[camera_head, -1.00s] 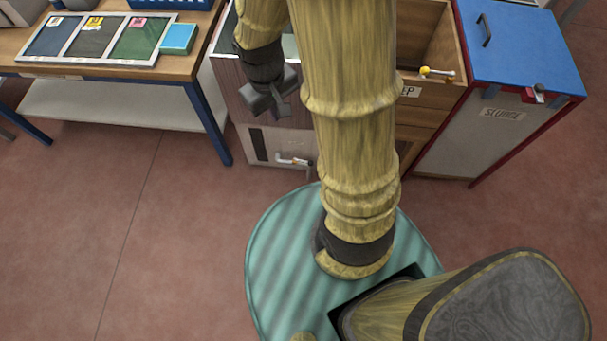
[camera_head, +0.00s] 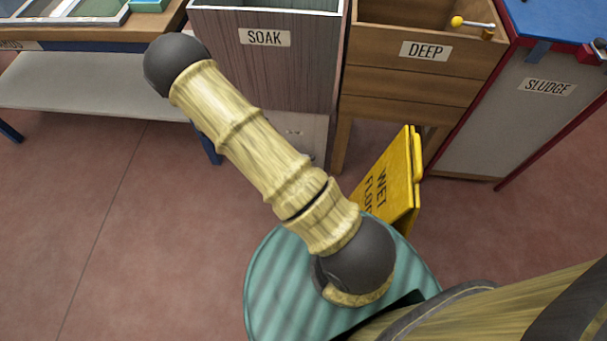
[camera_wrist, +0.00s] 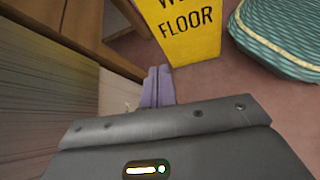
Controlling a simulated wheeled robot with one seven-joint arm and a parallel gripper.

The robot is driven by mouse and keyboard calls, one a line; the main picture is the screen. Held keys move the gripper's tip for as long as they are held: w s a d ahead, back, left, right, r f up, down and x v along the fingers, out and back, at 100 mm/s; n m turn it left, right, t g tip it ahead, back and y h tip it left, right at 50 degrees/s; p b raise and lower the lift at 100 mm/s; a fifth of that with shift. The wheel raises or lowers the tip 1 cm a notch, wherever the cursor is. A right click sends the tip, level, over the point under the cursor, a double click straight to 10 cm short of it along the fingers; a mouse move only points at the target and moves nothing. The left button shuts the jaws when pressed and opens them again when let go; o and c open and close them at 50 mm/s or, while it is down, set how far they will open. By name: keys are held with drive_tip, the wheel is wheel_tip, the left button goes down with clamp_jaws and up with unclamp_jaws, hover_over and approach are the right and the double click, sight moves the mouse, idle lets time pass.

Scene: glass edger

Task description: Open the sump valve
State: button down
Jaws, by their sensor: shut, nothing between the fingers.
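The SOAK cabinet (camera_head: 268,75) stands at the back, with a pale lower panel (camera_head: 305,145) partly behind my arm. The valve with its pale handle, seen low on that panel earlier, cannot be made out now. In the head view my arm covers that area and my gripper is hidden behind it. In the wrist view my gripper (camera_wrist: 157,72) shows two purple fingers together, shut and empty. They are low, beside the pale panel (camera_wrist: 115,95) at their left. I cannot tell whether they touch anything.
A yellow WET FLOOR sign (camera_head: 392,185) stands right of my arm; it also shows just beyond my fingertips in the wrist view (camera_wrist: 185,35). The DEEP wooden cabinet (camera_head: 415,85) and the SLUDGE bin (camera_head: 520,110) are to the right. A workbench (camera_head: 90,35) is left. Floor at left is clear.

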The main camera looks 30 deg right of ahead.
drive_tip(key=w+f+n+t+h+b, duration=0.1)
drive_tip(key=f+n+t+h+b, duration=0.2)
drive_tip(key=f+b, duration=0.3)
drive_tip(key=w+a+f+n+t+h+b, duration=0.1)
drive_tip(key=f+b, duration=0.6)
drive_tip(key=f, duration=1)
drive_tip(key=w+f+n+t+h+b, duration=0.3)
drive_tip(key=f+n+t+h+b, duration=0.2)
drive_tip(key=f, duration=0.7)
drive_tip(key=shift+a+n+h+b, duration=0.35)
drive_tip(key=shift+n+b, duration=0.25)
drive_tip(key=shift+b, duration=0.65)
drive_tip(key=b+x, duration=0.6)
drive_tip(key=x, duration=0.8)
drive_tip(key=shift+s+d, duration=0.1)
drive_tip(key=shift+r+t+p, duration=0.2)
drive_tip(key=shift+t+p, duration=0.1)
drive_tip(key=shift+p, duration=0.3)
